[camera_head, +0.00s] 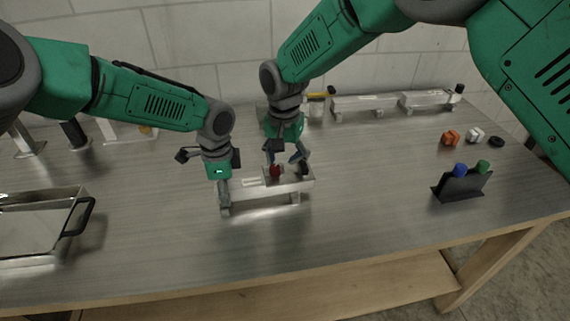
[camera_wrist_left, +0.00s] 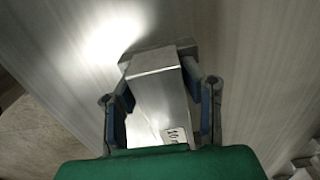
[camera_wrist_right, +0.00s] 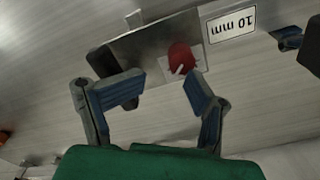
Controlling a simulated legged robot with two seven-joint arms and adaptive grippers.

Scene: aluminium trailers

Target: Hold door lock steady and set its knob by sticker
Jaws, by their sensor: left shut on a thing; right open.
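The door lock (camera_head: 262,186) is a silvery metal bar on short feet on the table. Its red knob (camera_head: 274,171) is on the bar and also shows in the right wrist view (camera_wrist_right: 181,57), with a white pointer mark. A white sticker (camera_wrist_right: 232,23) reading "10 mm", upside down there, is beside the knob. My left gripper (camera_head: 222,186) is shut on the bar's left end; the left wrist view shows the bar (camera_wrist_left: 157,85) between its blue pads. My right gripper (camera_head: 286,158) is open just above the knob, fingertips (camera_wrist_right: 168,88) either side, apart from it.
A metal box with a black handle (camera_head: 82,216) stands at the left. A black holder (camera_head: 462,187) with blue and green capped items stands at the right, near several small parts (camera_head: 450,137). More metal bars (camera_head: 365,104) lie at the back. The table's front is clear.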

